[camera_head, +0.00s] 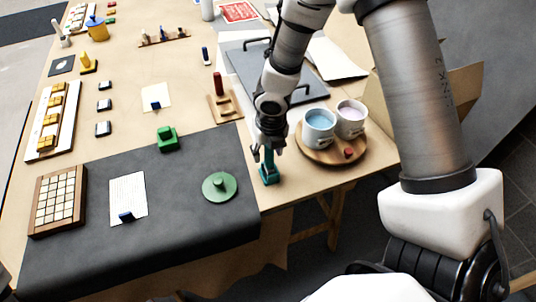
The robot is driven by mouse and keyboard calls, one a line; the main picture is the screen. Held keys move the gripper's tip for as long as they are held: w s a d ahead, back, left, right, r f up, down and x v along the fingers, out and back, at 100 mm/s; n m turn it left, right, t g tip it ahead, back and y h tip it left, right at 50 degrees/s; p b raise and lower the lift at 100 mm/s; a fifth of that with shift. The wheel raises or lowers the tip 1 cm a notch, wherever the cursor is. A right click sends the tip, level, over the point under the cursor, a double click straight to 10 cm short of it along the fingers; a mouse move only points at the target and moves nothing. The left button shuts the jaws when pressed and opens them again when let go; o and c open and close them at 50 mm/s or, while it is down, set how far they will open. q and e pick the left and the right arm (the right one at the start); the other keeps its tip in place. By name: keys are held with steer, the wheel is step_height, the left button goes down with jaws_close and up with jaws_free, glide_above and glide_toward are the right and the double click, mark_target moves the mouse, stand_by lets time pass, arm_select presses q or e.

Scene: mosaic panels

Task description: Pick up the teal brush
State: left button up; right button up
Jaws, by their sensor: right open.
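The teal brush (269,174) stands upright on the tan table, just right of the dark mat's edge. My right gripper (268,154) is directly above it, pointing down, with its fingers around or close beside the brush's upper part. The gripper is open. The upper part of the brush is partly hidden by the fingers, so I cannot tell whether they touch it. My left gripper is not in view.
A round wooden tray (318,155) with two cups stands close right of the gripper. A green disc with a knob (220,186) lies on the dark mat (180,235) to the left. A wooden stand with a red peg (224,108) is behind. The table's front edge is near.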

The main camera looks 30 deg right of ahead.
steer(key=shift+s, duration=0.1)
jaws_close()
steer(key=shift+r, duration=0.1)
